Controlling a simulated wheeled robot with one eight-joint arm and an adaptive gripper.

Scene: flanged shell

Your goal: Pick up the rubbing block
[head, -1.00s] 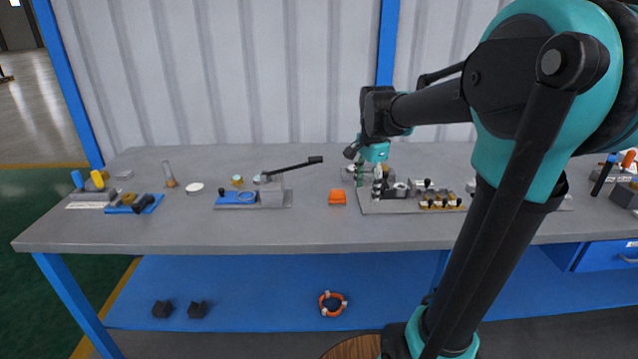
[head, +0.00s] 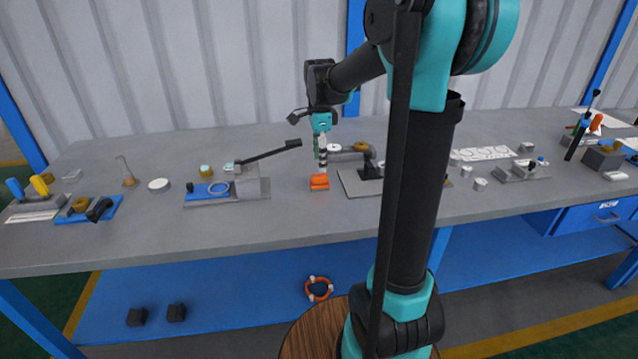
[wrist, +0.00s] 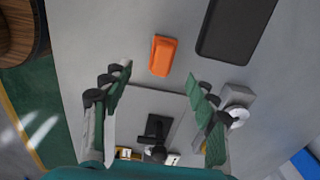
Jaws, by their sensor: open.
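The rubbing block appears to be the small orange block (head: 319,182) on the grey workbench, near the middle. In the wrist view the orange block (wrist: 162,55) lies flat, just beyond and between the two green fingertips. My gripper (head: 321,158) points down over the block in the head view, its fingers close above or behind it. In the wrist view my gripper (wrist: 158,82) has its fingers spread wide with nothing between them. I cannot tell the exact height of the fingertips above the bench.
A grey plate with a black fixture (head: 370,165) stands right of the block. A lever tool on a base (head: 250,183) stands to its left. Bench is clear in front of the block. A dark rectangle (wrist: 235,28) shows in the wrist view; I cannot tell what it is.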

